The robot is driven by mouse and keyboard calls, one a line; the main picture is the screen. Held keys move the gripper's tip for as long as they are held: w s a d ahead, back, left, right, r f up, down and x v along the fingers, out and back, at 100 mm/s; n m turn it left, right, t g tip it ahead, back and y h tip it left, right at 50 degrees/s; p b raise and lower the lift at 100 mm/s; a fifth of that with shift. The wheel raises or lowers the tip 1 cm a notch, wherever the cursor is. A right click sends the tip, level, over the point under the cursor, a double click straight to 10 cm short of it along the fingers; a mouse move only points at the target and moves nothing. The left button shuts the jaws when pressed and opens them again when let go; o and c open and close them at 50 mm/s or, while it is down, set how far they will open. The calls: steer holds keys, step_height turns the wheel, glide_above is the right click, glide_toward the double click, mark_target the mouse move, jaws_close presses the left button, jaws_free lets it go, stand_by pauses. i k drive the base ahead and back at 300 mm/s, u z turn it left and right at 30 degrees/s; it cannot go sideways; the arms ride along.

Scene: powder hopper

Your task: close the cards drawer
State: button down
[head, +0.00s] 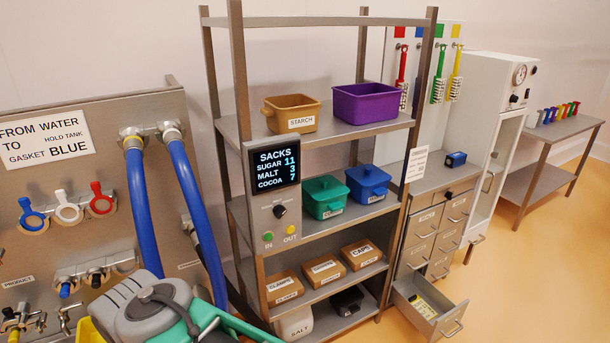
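A grey drawer cabinet (424,238) stands right of the tall shelf rack, with two columns of small labelled drawers. The other drawers look shut. The drawer labels are too small to read, so I cannot tell which one says cards. My gripper is not in view.
The shelf rack (381,282) stands close left of the open drawer, holding bins and boxes. A white glass-fronted cabinet (493,165) stands to the right, then a steel table (545,135). Orange floor (525,285) is clear in front and right of the drawer.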

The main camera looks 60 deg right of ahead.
mark_target(450, 316)
steer(key=z, duration=3.55)
steer(key=i, duration=1.15)
steer(key=u, duration=0.7)
steer(key=i, duration=0.55)
steer(key=u, duration=0.6)
